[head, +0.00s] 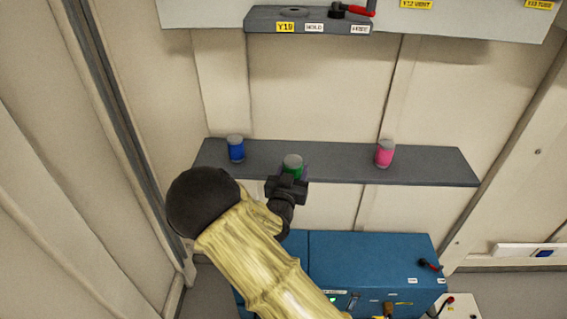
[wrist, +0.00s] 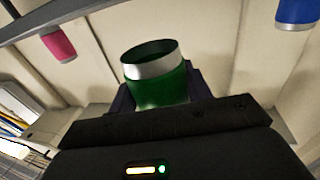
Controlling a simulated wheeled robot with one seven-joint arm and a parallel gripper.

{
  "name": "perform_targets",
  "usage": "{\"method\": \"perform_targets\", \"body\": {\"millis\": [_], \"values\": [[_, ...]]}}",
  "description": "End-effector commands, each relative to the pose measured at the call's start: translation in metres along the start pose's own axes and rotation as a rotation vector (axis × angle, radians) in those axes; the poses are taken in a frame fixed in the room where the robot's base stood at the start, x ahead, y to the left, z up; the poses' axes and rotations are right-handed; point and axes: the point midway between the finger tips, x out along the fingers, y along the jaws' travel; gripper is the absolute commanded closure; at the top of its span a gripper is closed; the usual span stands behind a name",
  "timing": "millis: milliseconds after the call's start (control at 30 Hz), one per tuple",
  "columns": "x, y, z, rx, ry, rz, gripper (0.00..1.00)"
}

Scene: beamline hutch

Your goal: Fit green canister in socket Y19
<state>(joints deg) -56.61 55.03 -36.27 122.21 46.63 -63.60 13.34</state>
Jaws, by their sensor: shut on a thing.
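The green canister (head: 292,164) has a silver rim and sits between the fingers of my gripper (head: 288,180), by the front edge of the grey shelf. My gripper is shut on it. The wrist view shows the canister (wrist: 158,80) tilted in the picture, its open silver rim outermost, with the dark fingers (wrist: 160,92) at its sides. Its lower end is hidden by the gripper. I cannot tell if it touches the shelf. Socket Y19 (head: 293,11) is a round spot on top of the grey block, high on the wall, above its yellow Y19 label (head: 285,27).
The grey shelf (head: 430,165) also bears a blue canister (head: 236,148) at left and a pink canister (head: 384,153) at right. A red-handled lever (head: 350,11) stands right of the socket. A blue cabinet (head: 370,258) is below. The wall between shelf and block is clear.

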Motion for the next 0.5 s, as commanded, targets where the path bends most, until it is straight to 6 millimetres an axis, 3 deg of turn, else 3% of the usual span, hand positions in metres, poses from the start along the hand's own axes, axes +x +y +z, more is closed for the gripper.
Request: {"method": "perform_targets", "body": {"millis": [500], "values": [[0.001, 0.06, 0.074, -0.01, 0.006, -0.052, 0.81]]}}
